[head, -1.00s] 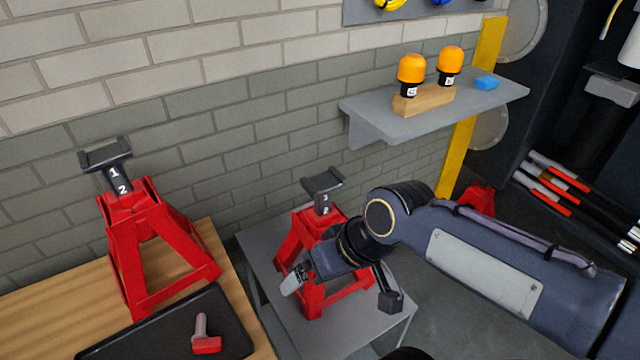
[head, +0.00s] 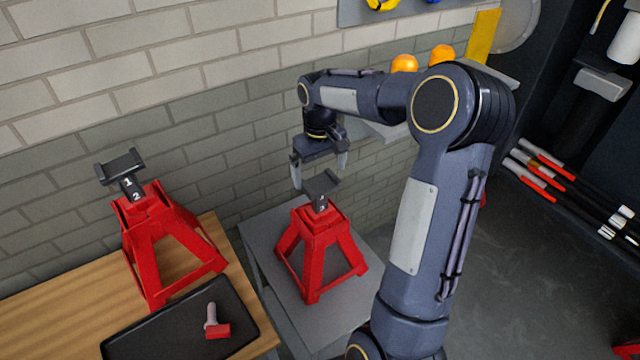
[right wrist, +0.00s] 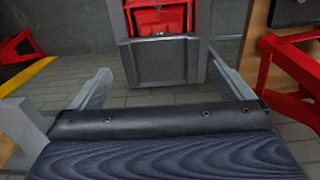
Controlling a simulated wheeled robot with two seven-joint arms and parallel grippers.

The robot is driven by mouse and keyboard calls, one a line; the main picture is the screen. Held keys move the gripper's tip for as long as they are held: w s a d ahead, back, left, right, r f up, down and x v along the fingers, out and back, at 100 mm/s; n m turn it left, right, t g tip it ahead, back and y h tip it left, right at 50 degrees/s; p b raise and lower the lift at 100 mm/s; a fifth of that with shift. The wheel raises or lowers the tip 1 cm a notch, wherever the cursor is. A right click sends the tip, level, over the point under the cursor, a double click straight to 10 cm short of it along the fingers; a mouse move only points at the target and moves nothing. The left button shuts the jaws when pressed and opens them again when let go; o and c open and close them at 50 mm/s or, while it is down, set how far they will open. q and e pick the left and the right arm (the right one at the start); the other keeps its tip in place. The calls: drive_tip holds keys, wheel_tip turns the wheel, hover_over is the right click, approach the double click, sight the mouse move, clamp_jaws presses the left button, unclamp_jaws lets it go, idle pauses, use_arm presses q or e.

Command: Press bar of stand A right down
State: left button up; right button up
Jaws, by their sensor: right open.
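Two red jack stands each have a dark numbered bar with a flat saddle on top. One stand (head: 316,252) is on the grey table; its bar (head: 321,187) stands up out of the top, with small numbers partly legible. The other stand (head: 165,240) is on the wooden bench, its bar (head: 126,174) showing 1 and 2. No label tells which is stand A. My right gripper (head: 320,174) is open and empty, fingers pointing down close to the grey-table stand's saddle; contact cannot be told. Its spread fingers show in the right wrist view (right wrist: 163,86). My left gripper is out of view.
A black tray (head: 150,340) with a red-headed pin (head: 215,322) lies on the wooden bench (head: 40,310). The brick wall (head: 60,140) is close behind. A wall shelf (head: 385,132) with orange-capped items is partly hidden behind my right arm.

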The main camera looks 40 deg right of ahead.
sight(320, 201)
wheel_tip(320, 201, down, 7)
drive_tip(key=shift+r+p, duration=0.15)
drive_tip(key=shift+p, duration=0.3)
drive_tip(key=c, duration=1.3)
wheel_tip(320, 201, down, 5)
drive_tip(key=b, duration=0.4)
drive_tip(key=shift+a, duration=0.1)
drive_tip(key=shift+s, duration=0.1)
drive_tip(key=o, duration=1.3)
drive_tip(key=shift+r, duration=0.15)
